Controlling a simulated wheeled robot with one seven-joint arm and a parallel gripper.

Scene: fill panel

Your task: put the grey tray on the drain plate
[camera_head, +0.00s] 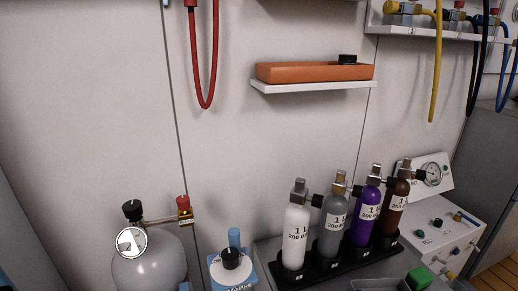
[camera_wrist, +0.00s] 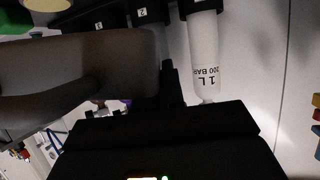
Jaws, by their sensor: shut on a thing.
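In the wrist view a large grey body that looks like the same tray (camera_wrist: 115,62) fills the left side, close to the camera. My gripper (camera_wrist: 168,82) is dark in the wrist view and shut on the tray's near end; the fingertips are mostly hidden. My gripper does not show in the head view. I cannot make out the drain plate in either view.
Several labelled bottles stand in a black rack (camera_head: 330,272); the white bottle (camera_wrist: 204,50) is close to my gripper. A gauge panel (camera_head: 440,235) is right, a grey tank (camera_head: 150,268) left. An orange tray (camera_head: 315,73) sits on a wall shelf.

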